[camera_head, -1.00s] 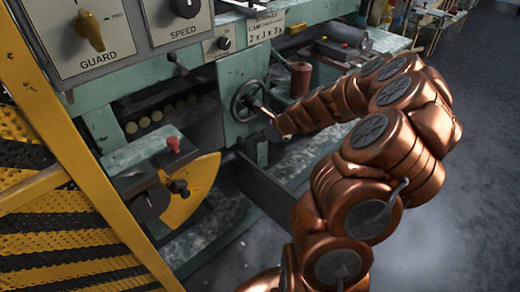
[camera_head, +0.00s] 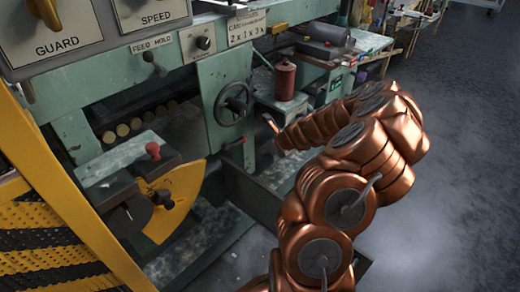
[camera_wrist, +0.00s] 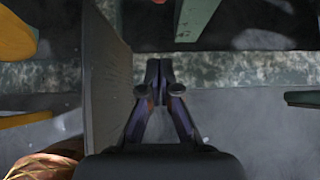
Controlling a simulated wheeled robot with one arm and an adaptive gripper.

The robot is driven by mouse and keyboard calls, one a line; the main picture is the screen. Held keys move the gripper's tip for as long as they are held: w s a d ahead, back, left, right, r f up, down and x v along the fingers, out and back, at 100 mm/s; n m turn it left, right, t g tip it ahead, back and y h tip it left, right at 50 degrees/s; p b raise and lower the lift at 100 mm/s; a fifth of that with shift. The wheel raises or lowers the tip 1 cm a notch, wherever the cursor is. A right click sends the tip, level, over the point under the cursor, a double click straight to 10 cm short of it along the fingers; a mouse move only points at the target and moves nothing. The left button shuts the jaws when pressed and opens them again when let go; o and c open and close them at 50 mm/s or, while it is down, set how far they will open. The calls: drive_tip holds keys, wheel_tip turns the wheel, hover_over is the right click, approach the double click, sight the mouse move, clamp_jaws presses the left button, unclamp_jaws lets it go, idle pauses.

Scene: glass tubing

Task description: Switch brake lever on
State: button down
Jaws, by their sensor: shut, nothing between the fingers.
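No lever in view is labelled as a brake, so I cannot tell which is the brake lever. A small red-tipped lever (camera_head: 240,142) sticks out below the black handwheel (camera_head: 233,104) on the green machine. A red-knobbed lever (camera_head: 152,150) stands on the grey block at left, beside a yellow quadrant plate (camera_head: 178,205). My gripper (camera_head: 268,121) is right of the handwheel, apart from it and from the red-tipped lever in the picture. In the wrist view, its dark fingers (camera_wrist: 159,70) are together and empty, above the floor and a dark panel.
A red cylinder (camera_head: 285,79) stands on the machine behind my gripper. The guard and speed panel (camera_head: 90,30) is at upper left. Yellow perforated guarding (camera_head: 60,235) fills the lower left. A dark metal panel (camera_head: 245,205) stands below the handwheel. Open floor (camera_head: 450,200) lies at right.

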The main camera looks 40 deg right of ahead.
drive_tip(key=d+b+x, duration=0.1)
drive_tip(key=b+x, duration=0.2)
drive_tip(key=x, duration=0.5)
drive_tip(key=shift+w+a+r+b, duration=0.3)
drive_tip(key=shift+w+r+b, duration=0.2)
drive_tip(key=shift+r, duration=0.3)
drive_tip(key=shift+w+a+r+b, duration=0.35)
drive_tip(key=shift+w+r, duration=0.2)
drive_tip(key=shift+r, duration=0.25)
drive_tip(key=shift+r, duration=0.1)
